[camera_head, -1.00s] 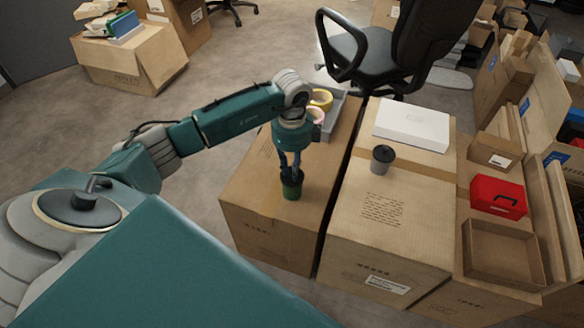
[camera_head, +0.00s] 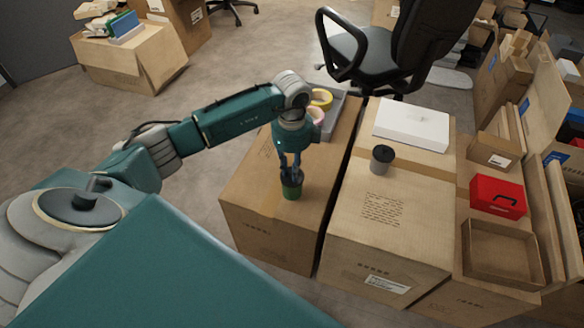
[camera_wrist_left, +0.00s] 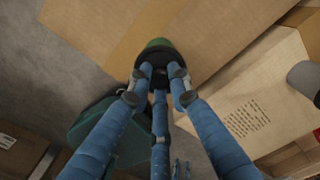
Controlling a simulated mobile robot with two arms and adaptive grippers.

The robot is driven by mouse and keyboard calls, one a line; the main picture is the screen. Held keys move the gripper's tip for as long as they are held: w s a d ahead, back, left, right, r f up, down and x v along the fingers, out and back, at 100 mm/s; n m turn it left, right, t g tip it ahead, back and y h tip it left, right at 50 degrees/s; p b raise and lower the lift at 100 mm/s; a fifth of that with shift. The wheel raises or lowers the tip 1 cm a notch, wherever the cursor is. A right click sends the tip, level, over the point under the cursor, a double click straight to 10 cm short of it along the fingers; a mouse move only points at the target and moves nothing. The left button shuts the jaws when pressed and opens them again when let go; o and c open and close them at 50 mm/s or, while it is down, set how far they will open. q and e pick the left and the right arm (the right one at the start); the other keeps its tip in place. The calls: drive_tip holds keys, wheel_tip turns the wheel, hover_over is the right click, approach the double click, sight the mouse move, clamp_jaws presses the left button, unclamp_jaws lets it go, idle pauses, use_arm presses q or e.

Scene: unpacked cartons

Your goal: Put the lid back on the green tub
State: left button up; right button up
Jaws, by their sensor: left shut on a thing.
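The green tub (camera_head: 291,192) stands upright on the brown carton at the left of the row, near that carton's right edge. My left gripper (camera_head: 291,177) points down over it, shut on a dark lid at the tub's mouth. In the left wrist view, the gripper's blue fingers (camera_wrist_left: 159,78) close around the dark lid (camera_wrist_left: 157,57), with the green tub (camera_wrist_left: 159,43) showing just beyond it. The fingers hide much of the lid, and I cannot tell whether it is fully seated. My right gripper is not in view.
A grey tray (camera_head: 336,112) with yellow and pink rolls lies behind the tub. On the middle carton are a grey cup with a dark top (camera_head: 381,160) and a white box (camera_head: 412,125). A red case (camera_head: 498,196) is farther right. The carton left of the tub is clear.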

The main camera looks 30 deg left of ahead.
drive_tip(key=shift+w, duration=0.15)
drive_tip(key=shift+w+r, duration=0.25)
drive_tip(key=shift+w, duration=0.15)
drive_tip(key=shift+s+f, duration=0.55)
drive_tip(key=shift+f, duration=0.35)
use_arm(q)
drive_tip(key=o, duration=0.8)
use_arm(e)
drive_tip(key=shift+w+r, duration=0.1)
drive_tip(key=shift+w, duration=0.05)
use_arm(q)
drive_tip(key=shift+o, duration=0.4)
